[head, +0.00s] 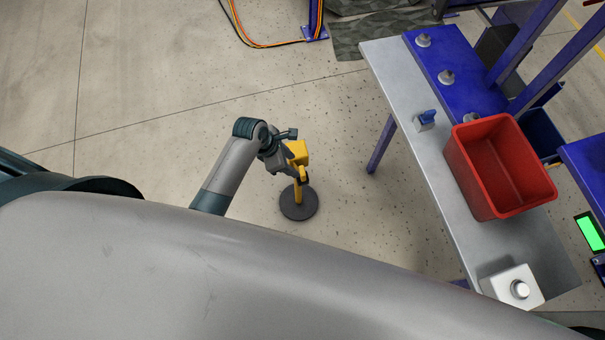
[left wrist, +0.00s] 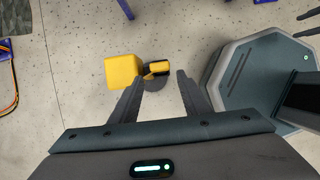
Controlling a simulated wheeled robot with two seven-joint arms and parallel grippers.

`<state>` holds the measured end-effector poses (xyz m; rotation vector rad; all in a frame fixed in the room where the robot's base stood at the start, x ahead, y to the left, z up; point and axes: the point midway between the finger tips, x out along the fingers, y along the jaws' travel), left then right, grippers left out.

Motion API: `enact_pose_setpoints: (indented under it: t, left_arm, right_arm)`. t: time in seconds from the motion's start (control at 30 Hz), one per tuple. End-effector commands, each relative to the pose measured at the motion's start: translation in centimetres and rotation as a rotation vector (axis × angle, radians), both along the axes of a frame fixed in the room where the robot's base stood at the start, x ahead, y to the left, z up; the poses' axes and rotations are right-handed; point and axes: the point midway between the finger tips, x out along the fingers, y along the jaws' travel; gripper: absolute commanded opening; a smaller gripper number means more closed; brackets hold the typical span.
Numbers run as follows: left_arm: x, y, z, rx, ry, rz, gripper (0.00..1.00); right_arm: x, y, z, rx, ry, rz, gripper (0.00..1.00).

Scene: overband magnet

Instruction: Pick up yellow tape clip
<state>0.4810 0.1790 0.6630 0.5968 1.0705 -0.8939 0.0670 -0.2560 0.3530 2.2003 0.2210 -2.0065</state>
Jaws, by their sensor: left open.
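A yellow post stands on a round dark base (head: 298,203) on the floor, with a yellow block (head: 298,151) at its top. In the left wrist view the block (left wrist: 124,72) shows from above. Beside it is a smaller yellow and black piece (left wrist: 157,68), which looks like the tape clip. My left gripper (head: 287,165) is at the top of the post and partly covers it. In the left wrist view its two fingers (left wrist: 157,78) are apart, with the yellow and black piece between and beyond their tips. I see no contact. My right gripper is not clearly in view.
A grey and blue workbench (head: 417,150) stands to the right, bearing a red bin (head: 477,185), a blue switch (head: 427,117) and a white box with a knob (head: 515,288). Cables (head: 240,30) lie at the back. The floor around the post is clear.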

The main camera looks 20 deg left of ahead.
Motion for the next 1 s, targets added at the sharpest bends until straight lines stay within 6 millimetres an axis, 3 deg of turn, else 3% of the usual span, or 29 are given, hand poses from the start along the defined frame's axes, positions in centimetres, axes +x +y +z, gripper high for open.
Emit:
enact_pose_setpoints:
  t: [0.1,0.3,0.77,1.0]
  left_arm:
    - [0.4,-0.6,-1.7,0.000,0.001,0.000,0.42]
    - [0.7,-1.1,-3.2,0.000,0.000,-0.001,0.42]
    - [0.8,-1.3,-3.6,0.000,0.000,0.000,0.42]
    - [1.3,-2.0,-5.0,0.001,0.001,0.000,0.42]
  right_arm:
    - [0.0,0.0,0.1,0.000,0.000,0.000,0.48]
    - [0.0,0.0,0.1,0.000,0.000,0.000,0.48]
    - [0.0,0.0,0.2,0.000,0.000,0.000,0.48]
    - [0.0,0.0,0.5,0.000,0.000,0.000,0.48]
